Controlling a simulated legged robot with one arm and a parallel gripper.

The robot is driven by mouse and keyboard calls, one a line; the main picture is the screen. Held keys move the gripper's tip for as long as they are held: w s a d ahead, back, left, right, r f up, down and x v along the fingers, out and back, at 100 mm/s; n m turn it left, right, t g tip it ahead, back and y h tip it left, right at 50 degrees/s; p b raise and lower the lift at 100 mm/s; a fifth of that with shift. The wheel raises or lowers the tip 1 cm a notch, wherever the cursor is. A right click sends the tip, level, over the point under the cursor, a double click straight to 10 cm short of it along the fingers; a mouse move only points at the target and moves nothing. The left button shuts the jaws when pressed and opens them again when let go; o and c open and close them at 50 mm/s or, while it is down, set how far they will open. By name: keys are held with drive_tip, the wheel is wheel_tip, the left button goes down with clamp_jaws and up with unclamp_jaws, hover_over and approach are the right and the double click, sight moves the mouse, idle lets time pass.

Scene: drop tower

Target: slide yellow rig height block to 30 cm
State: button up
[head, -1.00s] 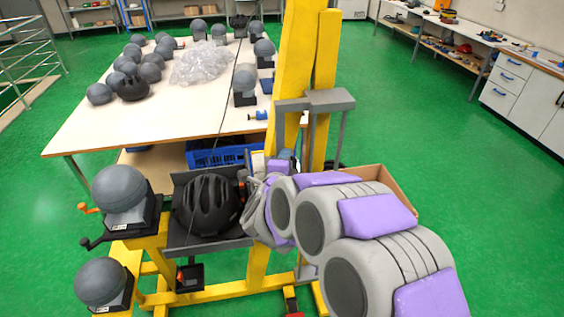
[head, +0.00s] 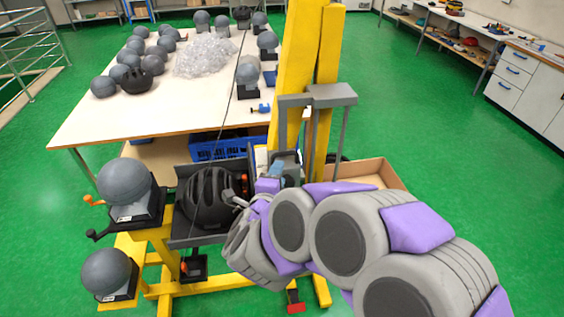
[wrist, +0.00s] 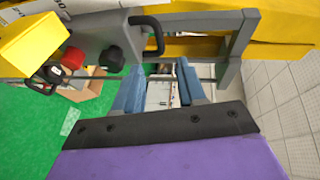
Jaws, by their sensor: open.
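The yellow rig (head: 293,82) stands upright right of centre in the head view, with a grey bracket (head: 330,95) across its posts. A grey block (head: 291,158) sits low on the posts, partly hidden behind my gripper; it may be the height block. In the wrist view, turned on its side, a grey part with a black handle (wrist: 153,36) shows beside the yellow post. My gripper (wrist: 162,72) is open, its two blue fingers apart, with no clear hold on anything. Whether they touch the block I cannot tell.
A black helmet (head: 208,199) rests on a grey tray left of my gripper. Grey headforms (head: 125,182) stand on the rig's left arm. A cardboard box (head: 376,173) is behind my arm. A white table (head: 105,120) holds several headforms. Green floor is open at right.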

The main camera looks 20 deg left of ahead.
drive_tip(key=a+v, duration=0.1)
drive_tip(key=v, duration=0.5)
drive_tip(key=shift+s+d, duration=0.4)
drive_tip(key=shift+d, duration=0.1)
drive_tip(key=shift+w, duration=0.1)
